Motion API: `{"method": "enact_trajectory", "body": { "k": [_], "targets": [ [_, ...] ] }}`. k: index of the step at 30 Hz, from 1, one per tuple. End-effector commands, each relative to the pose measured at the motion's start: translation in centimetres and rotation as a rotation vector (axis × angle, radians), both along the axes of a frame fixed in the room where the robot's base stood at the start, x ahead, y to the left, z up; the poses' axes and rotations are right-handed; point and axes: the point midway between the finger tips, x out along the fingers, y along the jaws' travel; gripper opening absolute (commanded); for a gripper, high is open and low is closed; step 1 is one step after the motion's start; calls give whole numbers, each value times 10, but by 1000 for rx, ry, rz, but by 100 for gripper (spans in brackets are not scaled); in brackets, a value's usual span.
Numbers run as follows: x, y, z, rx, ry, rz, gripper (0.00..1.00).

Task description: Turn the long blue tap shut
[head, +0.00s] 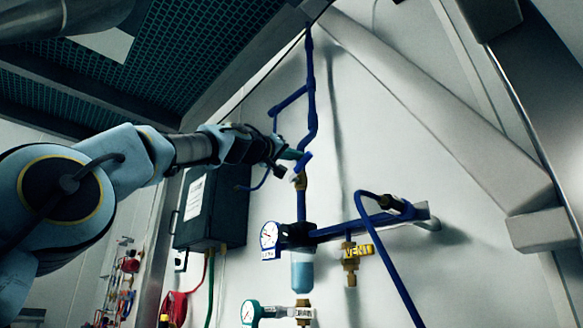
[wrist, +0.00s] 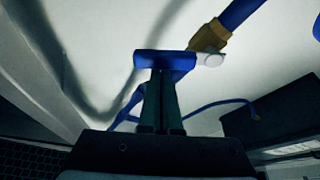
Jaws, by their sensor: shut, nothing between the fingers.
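The long blue tap handle (head: 303,162) sits at the top of a brass valve body (head: 300,182) on the vertical blue pipe. In the wrist view the blue handle (wrist: 150,60) lies across the picture, joined at its right end to a pale round pivot on the brass valve (wrist: 207,42). My gripper (head: 294,154) is at the handle, coming from the left. Its green fingers (wrist: 162,78) are shut with nothing between them. Their tips meet the handle's edge in the wrist view; whether they touch it I cannot tell.
Below are a gauge (head: 269,236), a clear blue bowl (head: 302,272), a brass VENT valve (head: 351,262) and a DRAIN valve (head: 303,312). A dark box (head: 212,210) hangs on the wall at left. A blue hose (head: 392,265) runs down at right.

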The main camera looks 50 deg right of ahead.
Motion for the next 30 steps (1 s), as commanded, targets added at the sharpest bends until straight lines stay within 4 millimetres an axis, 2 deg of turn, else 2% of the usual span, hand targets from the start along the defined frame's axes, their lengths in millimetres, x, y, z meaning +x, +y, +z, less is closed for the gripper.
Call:
{"method": "enact_trajectory", "body": {
  "k": [1, 3, 18, 30],
  "targets": [
    [-1, -1, -9, -2, -38, -3, 0],
    [-4, 0, -10, -5, -90, -1, 0],
    [-14, 0, -25, -2, -82, 0, 0],
    [-15, 0, -28, -2, -81, 0, 0]
  ]
}}
